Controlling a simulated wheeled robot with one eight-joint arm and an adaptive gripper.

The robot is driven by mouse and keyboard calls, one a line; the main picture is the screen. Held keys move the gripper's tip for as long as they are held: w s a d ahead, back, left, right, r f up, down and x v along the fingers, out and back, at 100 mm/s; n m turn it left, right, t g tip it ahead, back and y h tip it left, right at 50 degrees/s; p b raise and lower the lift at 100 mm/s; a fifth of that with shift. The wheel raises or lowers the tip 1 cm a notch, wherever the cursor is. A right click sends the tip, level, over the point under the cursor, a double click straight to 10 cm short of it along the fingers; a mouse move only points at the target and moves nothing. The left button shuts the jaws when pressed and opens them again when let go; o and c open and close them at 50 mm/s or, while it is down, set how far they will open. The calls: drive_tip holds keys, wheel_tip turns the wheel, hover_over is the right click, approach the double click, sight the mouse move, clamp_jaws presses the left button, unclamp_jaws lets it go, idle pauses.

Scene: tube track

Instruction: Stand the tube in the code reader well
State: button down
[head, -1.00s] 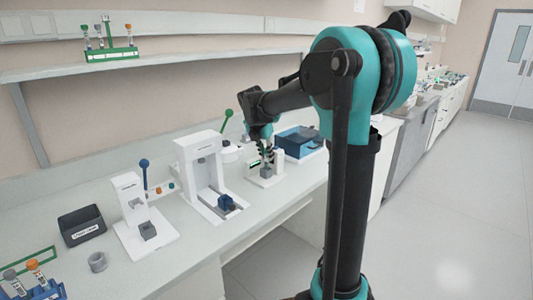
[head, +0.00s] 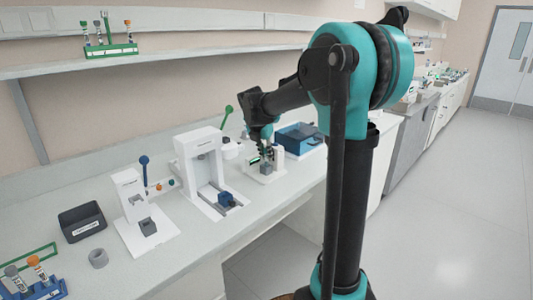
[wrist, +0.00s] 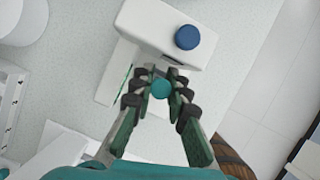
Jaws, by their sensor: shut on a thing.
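My gripper (wrist: 158,78) is shut on a tube, seen from above as a round teal cap (wrist: 160,89) between the fingertips in the wrist view. The tube's body below the cap is hidden. The code reader appears to be the small white device (wrist: 150,20) just beyond the fingertips, with a round blue top piece. In the head view my gripper (head: 265,148) is over this white device (head: 277,160) on the bench. The well is hidden under the fingers and tube, so I cannot tell whether the tube is inside it.
A blue open box (head: 300,138) stands right of the reader. A taller white device (head: 197,150) and a smaller one with a blue-knobbed lever (head: 130,190) stand to its left. A dark bin (head: 82,223), a grey ring (head: 98,258) and a tube rack (head: 40,285) are farther left.

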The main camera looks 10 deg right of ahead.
drive_tip(key=c, duration=1.4)
unclamp_jaws()
drive_tip(key=v, duration=1.2)
